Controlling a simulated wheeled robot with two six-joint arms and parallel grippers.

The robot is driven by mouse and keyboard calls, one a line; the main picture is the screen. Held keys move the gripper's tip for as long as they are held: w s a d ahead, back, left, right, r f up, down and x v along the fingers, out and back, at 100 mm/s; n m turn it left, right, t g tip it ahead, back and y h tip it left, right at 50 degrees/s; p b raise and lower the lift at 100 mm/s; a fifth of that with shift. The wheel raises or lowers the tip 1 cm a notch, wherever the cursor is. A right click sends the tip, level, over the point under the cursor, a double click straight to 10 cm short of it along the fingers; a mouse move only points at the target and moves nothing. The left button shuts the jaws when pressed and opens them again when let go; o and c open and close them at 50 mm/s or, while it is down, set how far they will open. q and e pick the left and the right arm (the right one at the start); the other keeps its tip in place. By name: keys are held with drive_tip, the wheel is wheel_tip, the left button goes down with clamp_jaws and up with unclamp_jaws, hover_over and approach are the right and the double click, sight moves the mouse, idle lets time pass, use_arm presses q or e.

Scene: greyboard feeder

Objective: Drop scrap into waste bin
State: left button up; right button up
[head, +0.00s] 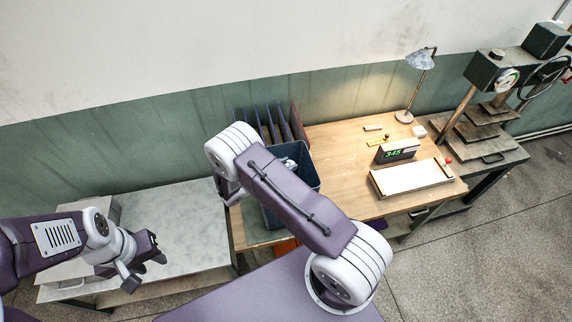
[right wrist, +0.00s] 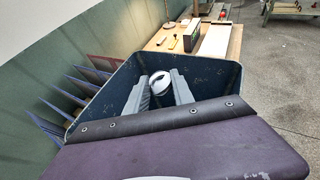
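The dark blue waste bin (head: 312,172) stands at the left end of the wooden bench, largely behind my right arm in the head view. Its open top fills the middle of the right wrist view (right wrist: 108,98). My right gripper (right wrist: 159,90) points down into the bin's mouth, its two grey fingers apart. A rounded white thing (right wrist: 161,82) shows between the fingers. I cannot tell if it is the scrap, or if it is gripped or lies below. My left gripper (head: 138,275) hangs over the front of the grey side table; its fingers are too small to judge.
Dark upright dividers (head: 268,124) stand behind the bin. The wooden bench (head: 335,148) carries a display (head: 397,150), a pale board on a fixture (head: 412,177) and a lamp (head: 420,60). A press (head: 490,75) stands at right. The grey table (head: 185,225) is largely clear.

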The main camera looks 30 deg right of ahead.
drive_tip(key=o, duration=0.4)
drive_tip(key=shift+c, duration=0.2)
drive_tip(key=shift+a, duration=0.45)
use_arm(q)
drive_tip(key=f+b, duration=0.4)
drive_tip(key=shift+a+f, duration=0.2)
drive_tip(key=shift+f, duration=0.05)
use_arm(e)
drive_tip(key=v, duration=0.8)
drive_tip(key=shift+a+r, duration=0.25)
drive_tip(key=shift+a, duration=0.05)
drive_tip(key=shift+s, duration=0.15)
